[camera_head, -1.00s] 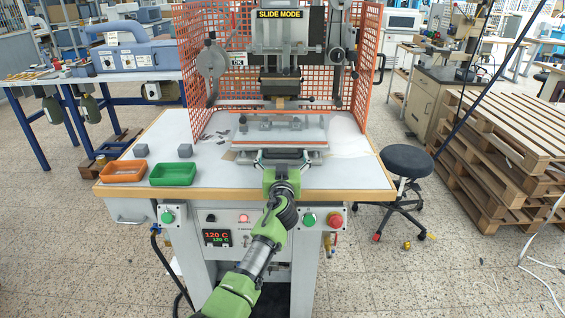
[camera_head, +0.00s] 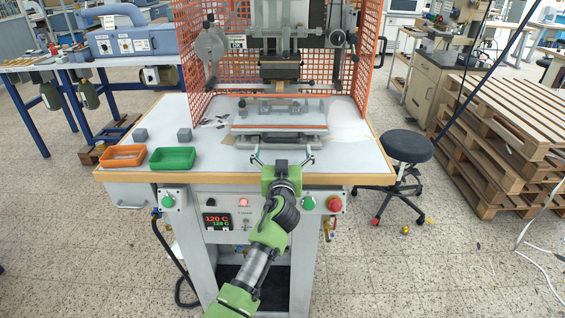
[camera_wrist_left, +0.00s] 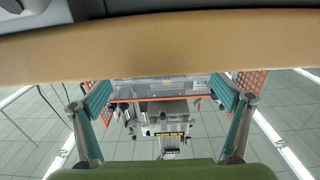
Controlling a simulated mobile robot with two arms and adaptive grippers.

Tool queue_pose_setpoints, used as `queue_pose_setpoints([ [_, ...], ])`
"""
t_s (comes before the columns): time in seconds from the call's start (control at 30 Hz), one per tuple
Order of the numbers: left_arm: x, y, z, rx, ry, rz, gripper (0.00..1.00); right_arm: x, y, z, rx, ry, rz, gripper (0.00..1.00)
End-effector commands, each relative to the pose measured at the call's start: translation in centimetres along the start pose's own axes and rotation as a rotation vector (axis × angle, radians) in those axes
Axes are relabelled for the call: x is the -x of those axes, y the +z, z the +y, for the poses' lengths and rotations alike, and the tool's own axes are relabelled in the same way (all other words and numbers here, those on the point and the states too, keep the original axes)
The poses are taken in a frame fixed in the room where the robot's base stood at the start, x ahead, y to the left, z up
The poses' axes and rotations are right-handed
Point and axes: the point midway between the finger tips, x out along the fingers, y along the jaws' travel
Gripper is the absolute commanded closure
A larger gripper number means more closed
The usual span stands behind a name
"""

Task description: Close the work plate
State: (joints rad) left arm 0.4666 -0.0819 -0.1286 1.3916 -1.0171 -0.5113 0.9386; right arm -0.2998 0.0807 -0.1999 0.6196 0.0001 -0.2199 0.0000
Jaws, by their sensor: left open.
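The work plate (camera_head: 280,128) is a flat grey plate with an orange-red front edge, on the press table below the press head (camera_head: 280,73). My left gripper (camera_head: 282,159) is in front of it, near the table's front edge. Its two fingers are spread wide and empty, with a gap between the fingertips and the plate. In the left wrist view the fingers of my left gripper (camera_wrist_left: 162,95) stand apart, with the plate's orange edge (camera_wrist_left: 160,100) visible between them. My right gripper is not in view.
An orange tray (camera_head: 124,156) and a green tray (camera_head: 172,158) stand left on the table, with two grey blocks (camera_head: 185,135) behind. An orange mesh guard (camera_head: 190,75) encloses the press. A black stool (camera_head: 408,147) stands right. The table's right front is clear.

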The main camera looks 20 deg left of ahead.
Motion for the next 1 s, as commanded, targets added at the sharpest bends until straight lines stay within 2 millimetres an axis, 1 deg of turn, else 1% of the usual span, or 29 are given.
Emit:
queue_pose_setpoints([
  [0.03, 0.9, 0.0, 0.0, 0.002, 0.001, 0.000, 0.08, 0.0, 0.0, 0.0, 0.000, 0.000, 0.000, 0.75],
  [0.2, 3.7, 0.0, 0.1, 0.002, 0.002, -0.001, 0.08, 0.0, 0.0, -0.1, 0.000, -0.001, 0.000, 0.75],
  [0.3, 5.0, 0.1, 0.1, 0.000, 0.003, 0.000, 0.08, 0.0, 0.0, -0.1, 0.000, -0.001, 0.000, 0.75],
  [0.4, 5.9, 0.0, 0.1, 0.000, 0.002, 0.000, 0.08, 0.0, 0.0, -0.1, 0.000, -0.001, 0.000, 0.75],
  [0.57, 6.5, -0.1, 0.1, -0.001, 0.002, 0.001, 0.08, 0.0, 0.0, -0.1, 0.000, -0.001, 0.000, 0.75],
  [0.8, 6.5, -0.1, 0.1, -0.001, 0.002, 0.001, 0.08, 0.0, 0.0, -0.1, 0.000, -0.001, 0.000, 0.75],
  [0.83, 6.5, -0.1, 0.1, -0.001, 0.002, 0.001, 0.13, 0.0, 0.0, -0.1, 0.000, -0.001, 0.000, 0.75],
  [0.87, 6.5, -0.1, 0.1, -0.002, 0.001, 0.001, 0.21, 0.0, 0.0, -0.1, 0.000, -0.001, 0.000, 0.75],
  [0.9, 6.5, -0.1, 0.0, -0.005, 0.001, 0.001, 0.31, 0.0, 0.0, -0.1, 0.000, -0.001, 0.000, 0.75],
  [0.97, 6.6, -0.1, -0.1, -0.018, 0.000, 0.002, 0.47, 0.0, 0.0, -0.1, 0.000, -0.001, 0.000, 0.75],
  [1.0, 6.6, -0.1, -0.2, -0.035, -0.002, 0.002, 0.57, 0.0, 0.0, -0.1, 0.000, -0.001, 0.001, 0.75],
])
